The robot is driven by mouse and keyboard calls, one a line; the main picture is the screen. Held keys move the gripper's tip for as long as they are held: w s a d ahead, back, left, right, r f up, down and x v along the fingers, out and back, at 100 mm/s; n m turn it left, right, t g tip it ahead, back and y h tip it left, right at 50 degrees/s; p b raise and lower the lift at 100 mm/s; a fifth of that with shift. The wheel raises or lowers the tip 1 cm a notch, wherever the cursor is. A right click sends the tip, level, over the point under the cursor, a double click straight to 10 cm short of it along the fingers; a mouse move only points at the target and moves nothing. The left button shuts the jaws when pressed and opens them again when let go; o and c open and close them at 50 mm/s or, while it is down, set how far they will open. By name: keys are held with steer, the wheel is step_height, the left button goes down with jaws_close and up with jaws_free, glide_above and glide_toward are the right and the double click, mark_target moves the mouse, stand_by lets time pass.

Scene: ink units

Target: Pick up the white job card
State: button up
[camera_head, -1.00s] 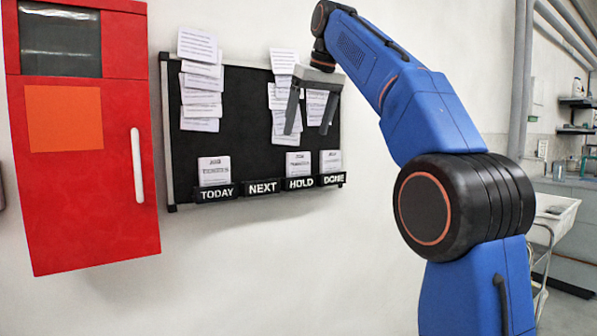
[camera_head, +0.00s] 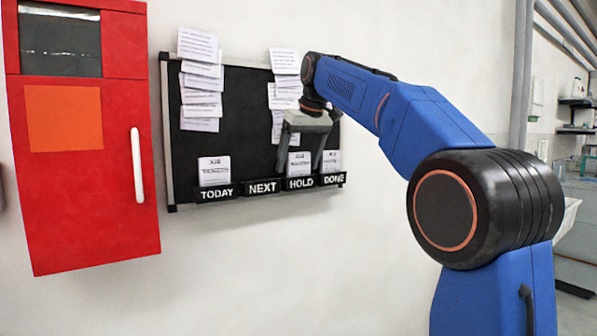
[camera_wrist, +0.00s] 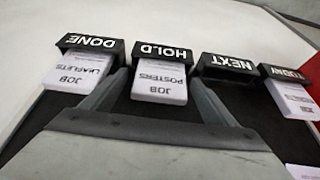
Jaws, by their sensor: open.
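Three white job cards stand in labelled holders along the bottom of a black board. The HOLD card (camera_head: 299,165) reads "JOB POSTERS" in the wrist view (camera_wrist: 160,83), where everything appears upside down. The DONE card (camera_wrist: 80,72) reads "JOB LEAFLETS". The TODAY card (camera_head: 214,171) is at the left; its lower text is too small to read. My gripper (camera_head: 299,170) points down, open, its fingers on either side of the HOLD card. In the wrist view my gripper (camera_wrist: 160,77) shows gaps between the fingers and that card. The NEXT holder (camera_wrist: 228,66) shows no card.
The black board (camera_head: 245,120) hangs on a pale wall, with several paper sheets (camera_head: 200,80) pinned in columns above the holders. A red cabinet (camera_head: 110,200) with a white handle is at the left. The wall below the board is clear.

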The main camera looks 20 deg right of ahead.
steer(key=shift+f, duration=0.15)
steer(key=c, duration=1.1)
